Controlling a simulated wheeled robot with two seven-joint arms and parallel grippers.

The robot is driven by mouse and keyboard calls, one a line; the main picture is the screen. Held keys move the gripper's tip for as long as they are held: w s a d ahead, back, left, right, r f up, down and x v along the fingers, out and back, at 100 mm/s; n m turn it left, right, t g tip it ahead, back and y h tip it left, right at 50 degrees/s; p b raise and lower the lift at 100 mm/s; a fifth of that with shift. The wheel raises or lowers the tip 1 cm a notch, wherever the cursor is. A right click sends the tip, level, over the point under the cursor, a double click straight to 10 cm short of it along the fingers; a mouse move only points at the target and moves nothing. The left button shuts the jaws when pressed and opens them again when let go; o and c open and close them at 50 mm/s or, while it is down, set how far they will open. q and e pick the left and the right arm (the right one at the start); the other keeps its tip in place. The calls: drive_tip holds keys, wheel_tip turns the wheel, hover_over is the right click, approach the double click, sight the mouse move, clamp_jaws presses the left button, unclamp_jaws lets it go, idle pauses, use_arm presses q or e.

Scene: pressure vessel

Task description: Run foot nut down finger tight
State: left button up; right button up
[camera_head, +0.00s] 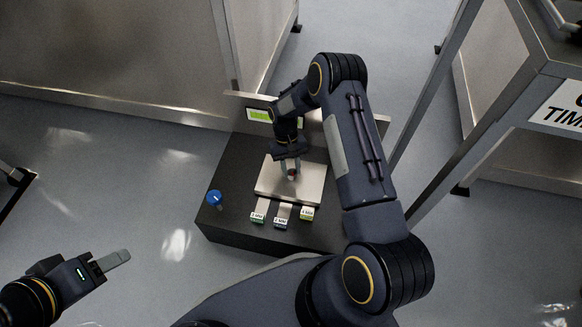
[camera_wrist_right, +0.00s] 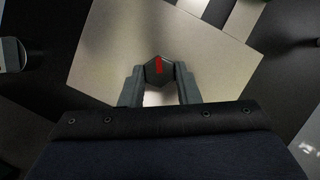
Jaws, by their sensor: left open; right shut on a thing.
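The foot nut (camera_wrist_right: 158,72) is a dark hexagonal piece with a red mark on its top, in the right wrist view. My right gripper (camera_wrist_right: 160,88) is shut on it, one finger on each side, above a pale metal plate (camera_wrist_right: 100,60). In the head view my right gripper (camera_head: 290,171) reaches down to the middle of the same plate (camera_head: 312,190), and the nut is mostly hidden between the fingers. Whether the nut touches the plate is unclear. My left gripper (camera_head: 112,262) is open and empty over the floor at the lower left.
The plate lies on a dark block (camera_head: 225,222) with a blue knob (camera_head: 214,197) at its left. Three labelled tabs (camera_head: 282,215) stick out in front of the plate. A green-lit display (camera_head: 259,115) stands behind. Metal frame legs (camera_head: 430,170) rise at the right.

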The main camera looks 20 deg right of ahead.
drive_tip(key=o, duration=1)
drive_tip(key=shift+r, duration=0.1)
drive_tip(key=shift+p+v, duration=1.25)
drive_tip(key=shift+v, duration=2.55)
drive_tip(key=shift+w, duration=0.1)
